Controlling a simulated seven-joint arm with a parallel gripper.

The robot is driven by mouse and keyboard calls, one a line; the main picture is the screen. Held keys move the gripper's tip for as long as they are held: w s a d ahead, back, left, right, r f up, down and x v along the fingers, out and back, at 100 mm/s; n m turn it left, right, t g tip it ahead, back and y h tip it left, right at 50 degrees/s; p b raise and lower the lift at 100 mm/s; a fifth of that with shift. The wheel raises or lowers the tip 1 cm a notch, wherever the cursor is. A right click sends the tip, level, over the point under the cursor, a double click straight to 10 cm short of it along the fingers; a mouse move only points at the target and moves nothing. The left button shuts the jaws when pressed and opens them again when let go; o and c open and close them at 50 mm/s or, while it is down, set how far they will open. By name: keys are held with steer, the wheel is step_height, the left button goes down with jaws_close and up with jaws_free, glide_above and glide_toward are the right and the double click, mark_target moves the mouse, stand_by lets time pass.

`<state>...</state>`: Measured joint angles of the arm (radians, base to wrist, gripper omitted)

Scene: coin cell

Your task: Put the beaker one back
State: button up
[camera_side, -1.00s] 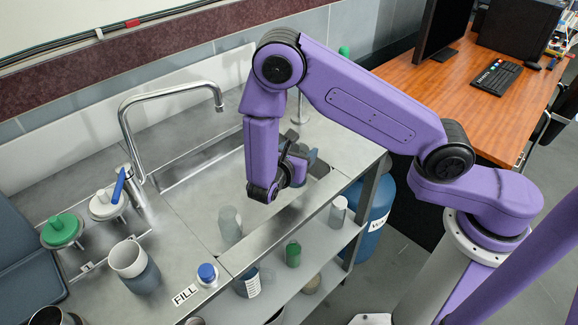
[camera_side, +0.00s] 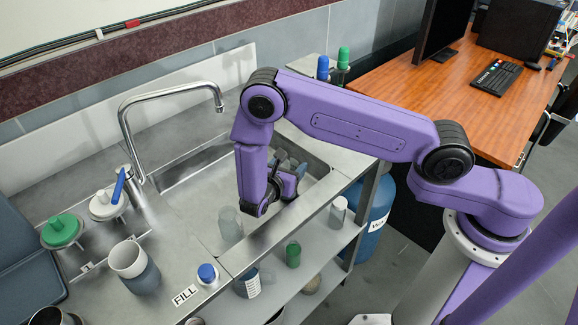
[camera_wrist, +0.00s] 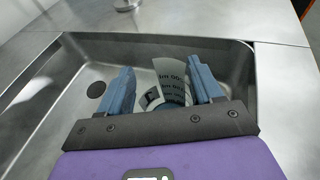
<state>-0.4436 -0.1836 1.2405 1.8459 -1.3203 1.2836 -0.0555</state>
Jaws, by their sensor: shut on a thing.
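A clear beaker with dark graduation marks (camera_wrist: 172,82) is between the blue fingers of my gripper (camera_wrist: 163,88) in the wrist view. My gripper is shut on it, above the steel sink basin. In the side view my gripper (camera_side: 288,170) is over the right part of the sink, and the wrist largely hides the held beaker. Another grey translucent beaker (camera_side: 229,226) stands in the sink near its front edge, left of my gripper and apart from it. The sink (camera_side: 205,195) also shows in the wrist view (camera_wrist: 68,75), with a dark drain (camera_wrist: 97,89).
A curved faucet (camera_side: 125,115) rises behind the sink at the left. Capped bottles (camera_side: 343,60) stand at the back. A shelf (camera_side: 315,272) with several bottles lies below the front edge.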

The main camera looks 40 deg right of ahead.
steer(key=shift+f, duration=0.15)
steer(key=o, duration=1.2)
